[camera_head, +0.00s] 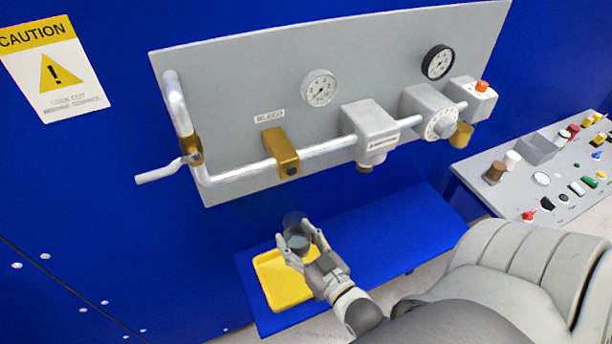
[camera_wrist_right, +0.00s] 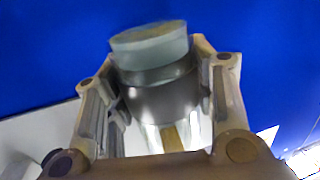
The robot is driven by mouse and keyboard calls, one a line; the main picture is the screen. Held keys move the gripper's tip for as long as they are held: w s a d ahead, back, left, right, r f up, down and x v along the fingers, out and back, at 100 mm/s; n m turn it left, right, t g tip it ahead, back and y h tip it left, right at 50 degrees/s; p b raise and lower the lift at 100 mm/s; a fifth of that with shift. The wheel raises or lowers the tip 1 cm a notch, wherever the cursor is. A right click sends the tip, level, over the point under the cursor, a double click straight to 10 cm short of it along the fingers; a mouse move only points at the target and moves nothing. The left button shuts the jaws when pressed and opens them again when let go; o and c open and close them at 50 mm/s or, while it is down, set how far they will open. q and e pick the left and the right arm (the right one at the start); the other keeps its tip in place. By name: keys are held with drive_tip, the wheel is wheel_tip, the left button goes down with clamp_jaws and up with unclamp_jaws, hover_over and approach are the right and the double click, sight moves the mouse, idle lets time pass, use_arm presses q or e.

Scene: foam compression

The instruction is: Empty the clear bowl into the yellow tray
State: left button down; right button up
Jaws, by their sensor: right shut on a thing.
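My right gripper (camera_head: 303,247) is shut on the clear bowl (camera_head: 295,228), a small, dark-looking see-through cup. The bowl is held up over the back right part of the yellow tray (camera_head: 279,287). In the right wrist view the bowl (camera_wrist_right: 160,95) sits between the two fingers of my right gripper (camera_wrist_right: 165,90), with a pale blue-green round part at its top. That view is blurred, and I cannot tell how much is in the bowl. The part of the tray that shows is bare. My left gripper is not in view.
The tray lies on a blue bench (camera_head: 375,243) with free room to its right. A grey panel (camera_head: 240,90) with pipes, gauges and valves is on the blue wall behind. A control desk (camera_head: 560,170) stands at the right.

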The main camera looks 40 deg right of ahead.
drive_tip(key=shift+a+f+m+b, duration=0.2)
drive_tip(key=shift+f+m+b, duration=0.1)
drive_tip(key=shift+b, duration=0.3)
drive_tip(key=a+f+m+t+h+b, duration=0.1)
drive_tip(key=a+f+m+h+b, duration=0.1)
drive_tip(key=m+b, duration=0.6)
drive_tip(key=w+a+f+m+t+h+b, duration=0.1)
drive_tip(key=m+b, duration=0.6)
drive_tip(key=m, duration=0.7)
drive_tip(key=shift+w+a+f+h+b, duration=0.15)
drive_tip(key=shift+a+f+h+b, duration=0.3)
drive_tip(key=shift+a, duration=0.6)
drive_tip(key=shift+r, duration=0.1)
wheel_tip(320, 180, up, 6)
drive_tip(key=n+g+y+p, duration=0.2)
drive_tip(key=n+y+p, duration=0.2)
drive_tip(key=n+p, duration=1.8)
drive_tip(key=p, duration=0.2)
drive_tip(key=shift+n+p, duration=0.3)
drive_tip(key=shift+p, duration=0.05)
